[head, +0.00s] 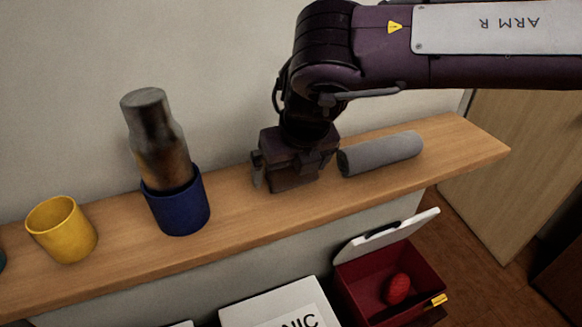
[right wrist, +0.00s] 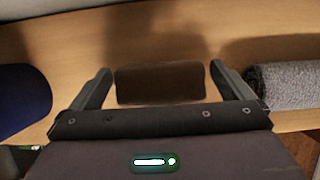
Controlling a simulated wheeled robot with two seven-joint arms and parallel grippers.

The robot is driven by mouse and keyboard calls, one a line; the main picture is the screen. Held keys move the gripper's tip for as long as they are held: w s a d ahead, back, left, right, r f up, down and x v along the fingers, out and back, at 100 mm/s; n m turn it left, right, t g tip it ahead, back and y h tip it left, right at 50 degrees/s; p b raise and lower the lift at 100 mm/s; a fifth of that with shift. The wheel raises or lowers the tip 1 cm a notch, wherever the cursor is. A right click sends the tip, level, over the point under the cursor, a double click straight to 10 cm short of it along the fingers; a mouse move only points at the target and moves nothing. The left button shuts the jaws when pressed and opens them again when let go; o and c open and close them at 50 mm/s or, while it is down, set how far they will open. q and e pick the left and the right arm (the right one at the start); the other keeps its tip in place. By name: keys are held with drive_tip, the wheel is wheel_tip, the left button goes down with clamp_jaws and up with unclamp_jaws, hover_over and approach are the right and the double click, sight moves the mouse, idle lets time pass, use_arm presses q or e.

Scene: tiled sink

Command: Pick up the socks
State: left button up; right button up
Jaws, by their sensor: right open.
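No item is plainly a pair of socks. A dark brown block-shaped item (right wrist: 160,83) lies on the wooden shelf between the fingers of my right gripper (right wrist: 160,70). Its material is too dark to tell, and gaps show on both sides of it. In the head view my right gripper (head: 290,173) is low over the shelf and open, pointing down, and largely hides this item. A grey fuzzy roll (head: 380,153) lies just right of the gripper; its near end also shows in the right wrist view (right wrist: 285,86). My left gripper is out of view.
On the shelf (head: 245,215), a blue cup (head: 178,210) holding a grey-brown bottle (head: 158,140) stands left of the gripper, with a yellow cup (head: 62,230) farther left. Below are an open red bin (head: 432,268) with a red item inside and a white lid (head: 275,305). A wall stands behind.

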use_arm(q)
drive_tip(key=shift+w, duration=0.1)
use_arm(e)
drive_tip(key=c, duration=1.1)
drive_tip(key=shift+r, duration=0.1)
